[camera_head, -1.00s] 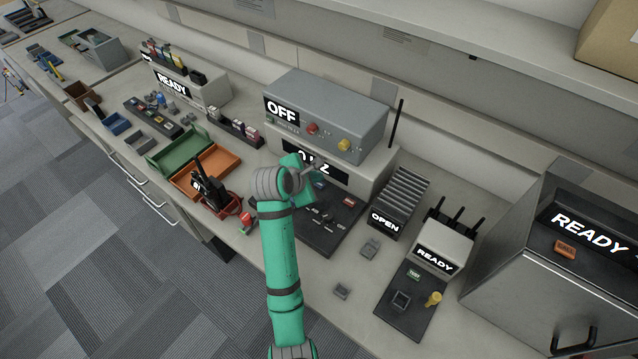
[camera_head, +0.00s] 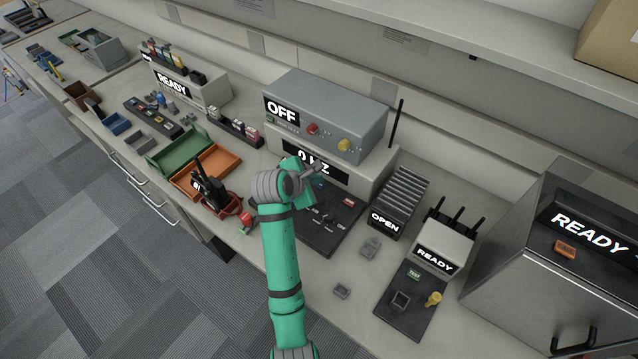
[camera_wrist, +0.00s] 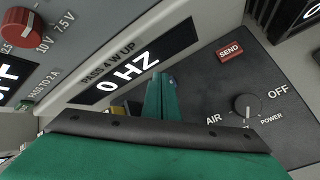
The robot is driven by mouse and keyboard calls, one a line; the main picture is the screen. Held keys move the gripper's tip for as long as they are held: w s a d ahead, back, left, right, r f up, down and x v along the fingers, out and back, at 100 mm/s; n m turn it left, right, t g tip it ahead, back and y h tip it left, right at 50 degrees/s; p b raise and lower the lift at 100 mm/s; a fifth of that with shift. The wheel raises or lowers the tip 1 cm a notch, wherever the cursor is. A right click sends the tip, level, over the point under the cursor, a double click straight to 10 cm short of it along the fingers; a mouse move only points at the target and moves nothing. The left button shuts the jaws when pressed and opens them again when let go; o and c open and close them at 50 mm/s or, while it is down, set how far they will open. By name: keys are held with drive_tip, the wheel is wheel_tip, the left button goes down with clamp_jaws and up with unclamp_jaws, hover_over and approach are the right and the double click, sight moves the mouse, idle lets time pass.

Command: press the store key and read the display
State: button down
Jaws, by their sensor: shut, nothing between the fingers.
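The display (camera_head: 318,163) on the light grey unit reads "0 HZ" in the head view. The wrist view also shows this display (camera_wrist: 133,72), with "PASS 4 W UP" printed beside it. The dark panel (camera_head: 342,226) in front of the unit carries several small controls. My gripper (camera_wrist: 163,92) is shut and empty, its green fingers over the edge of the panel just below the display. I see no key marked store; the hand covers part of the panel. A red SEND key (camera_wrist: 230,51) and a knob (camera_wrist: 246,106) marked AIR, OFF and POWER show right of the fingers.
A grey supply (camera_head: 325,112) reading OFF sits on top of the unit. A black radio (camera_head: 207,186) stands left of my arm. A slotted OPEN rack (camera_head: 402,197) and a READY box (camera_head: 444,246) stand to the right, below an overhead shelf (camera_head: 430,50).

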drive_tip(key=shift+f, duration=0.25)
idle(0.4)
drive_tip(key=shift+r, duration=0.8)
drive_tip(key=shift+r, duration=0.1)
drive_tip(key=shift+r, duration=2.4)
